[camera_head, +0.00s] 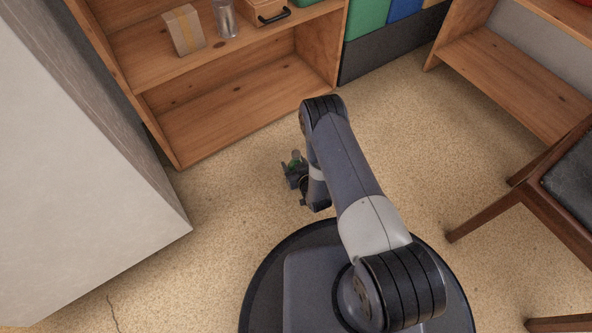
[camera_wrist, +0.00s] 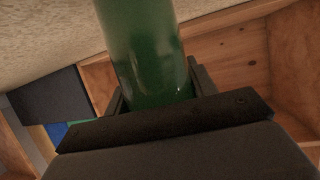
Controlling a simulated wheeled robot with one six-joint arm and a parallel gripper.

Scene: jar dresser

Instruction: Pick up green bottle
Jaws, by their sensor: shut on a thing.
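The green bottle (camera_wrist: 143,45) fills the upper middle of the wrist view, between the two fingers of my gripper (camera_wrist: 155,95). My gripper is shut on it. The bottle's upper end runs out of that view. In the head view my gripper (camera_head: 296,172) hangs above the carpet, in front of the shelf, and a small bit of green bottle (camera_head: 294,164) shows at it. Most of the bottle is hidden there by the gripper and my arm.
A wooden shelf (camera_head: 240,105) stands ahead, holding a cardboard box (camera_head: 184,30), a glass jar (camera_head: 225,18) and a wooden box with a black handle (camera_head: 268,8). A white cabinet (camera_head: 80,190) is at left. A dark-seated chair (camera_head: 572,180) is at right. Carpet between is clear.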

